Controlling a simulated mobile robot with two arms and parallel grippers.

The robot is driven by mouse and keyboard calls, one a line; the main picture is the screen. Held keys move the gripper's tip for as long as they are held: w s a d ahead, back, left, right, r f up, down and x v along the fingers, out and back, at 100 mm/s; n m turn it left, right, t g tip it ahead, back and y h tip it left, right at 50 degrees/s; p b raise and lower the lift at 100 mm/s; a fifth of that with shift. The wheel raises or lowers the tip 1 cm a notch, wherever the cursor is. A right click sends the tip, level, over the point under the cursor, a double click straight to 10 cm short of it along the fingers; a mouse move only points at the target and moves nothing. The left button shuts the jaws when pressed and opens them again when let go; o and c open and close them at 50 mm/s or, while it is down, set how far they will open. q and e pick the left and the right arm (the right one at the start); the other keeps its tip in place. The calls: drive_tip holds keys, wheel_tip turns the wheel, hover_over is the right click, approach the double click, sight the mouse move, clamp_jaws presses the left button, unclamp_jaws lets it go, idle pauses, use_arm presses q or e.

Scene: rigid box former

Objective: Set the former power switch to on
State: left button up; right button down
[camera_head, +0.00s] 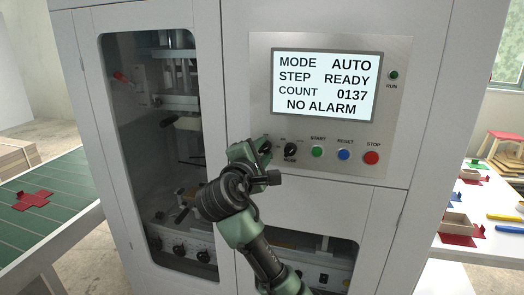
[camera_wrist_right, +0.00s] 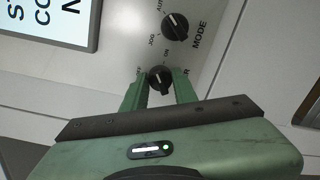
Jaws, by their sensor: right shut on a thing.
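The power switch (camera_wrist_right: 160,79) is a black rotary knob on the former's grey control panel (camera_head: 395,150). In the right wrist view it sits between the two green fingers of my right gripper (camera_wrist_right: 160,90), which is shut on it. The labels ON and OFF show beside the knob; the POWER label is partly hidden by a finger. I cannot clearly tell which label the knob points to. In the head view my right gripper (camera_head: 263,149) covers most of the switch. My left gripper is not in view.
Beside the switch are the black MODE knob (camera_head: 290,149), green START button (camera_head: 317,152), blue RESET button (camera_head: 344,155) and red STOP button (camera_head: 371,158). The screen (camera_head: 326,86) reads AUTO, READY, NO ALARM. Tables stand on both sides of the machine.

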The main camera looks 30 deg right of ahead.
drive_tip(key=m, duration=0.3)
drive_tip(key=shift+f+m+b, duration=0.15)
drive_tip(key=shift+m+b, duration=0.55)
drive_tip(key=shift+m, duration=1.2)
drive_tip(key=c, duration=1.1)
unclamp_jaws()
drive_tip(key=shift+s, duration=0.1)
drive_tip(key=shift+y, duration=0.3)
drive_tip(key=b+v, duration=0.2)
drive_tip(key=v, duration=0.5)
drive_tip(key=shift+s+a, duration=0.25)
drive_tip(key=shift+s, duration=0.05)
